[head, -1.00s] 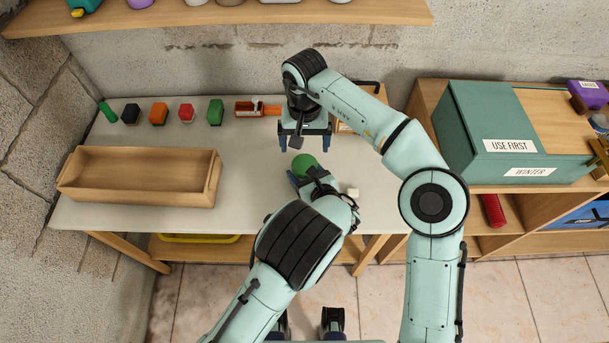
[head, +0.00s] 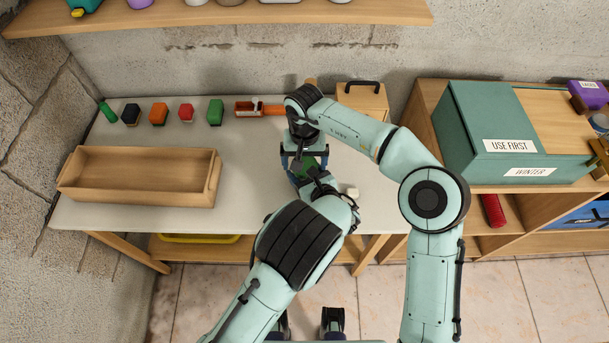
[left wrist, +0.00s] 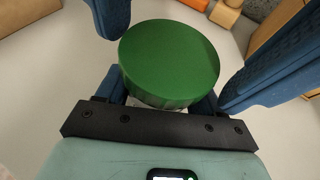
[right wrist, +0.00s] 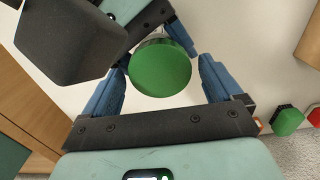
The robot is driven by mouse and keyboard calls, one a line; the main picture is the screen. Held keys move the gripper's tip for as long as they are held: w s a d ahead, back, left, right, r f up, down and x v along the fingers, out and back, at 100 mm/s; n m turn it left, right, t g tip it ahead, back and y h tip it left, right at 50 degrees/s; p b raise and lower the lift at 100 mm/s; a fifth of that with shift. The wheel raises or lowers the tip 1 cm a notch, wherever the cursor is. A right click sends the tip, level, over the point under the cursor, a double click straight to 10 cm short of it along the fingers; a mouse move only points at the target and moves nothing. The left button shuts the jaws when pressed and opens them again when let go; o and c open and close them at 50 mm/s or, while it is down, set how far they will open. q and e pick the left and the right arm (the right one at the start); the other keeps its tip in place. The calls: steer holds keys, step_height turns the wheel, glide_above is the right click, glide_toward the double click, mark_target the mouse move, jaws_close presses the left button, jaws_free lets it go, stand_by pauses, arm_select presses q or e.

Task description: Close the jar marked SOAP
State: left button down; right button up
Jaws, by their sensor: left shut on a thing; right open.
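A round green lid (head: 308,165) sits at the jar's top over the front of the table; it also shows in the left wrist view (left wrist: 169,62) and the right wrist view (right wrist: 160,68). Only a pale sliver of the jar shows beneath it, and no SOAP marking is visible. My left gripper (head: 303,181) is shut on the jar below the lid. My right gripper (head: 305,158) is above from behind, open, with its fingers on either side of the lid. I cannot tell whether they touch it or how fully the lid is seated.
A wooden tray (head: 140,200) lies at the table's left. A small white piece (head: 353,192) is right of my left gripper. A wooden box with a handle (head: 364,101) stands behind.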

steer(key=c, duration=0.9)
steer(key=o, duration=1)
steer(key=shift+r, duration=2.3)
steer(key=shift+o, duration=0.3)
step_height(320, 180, up, 12)
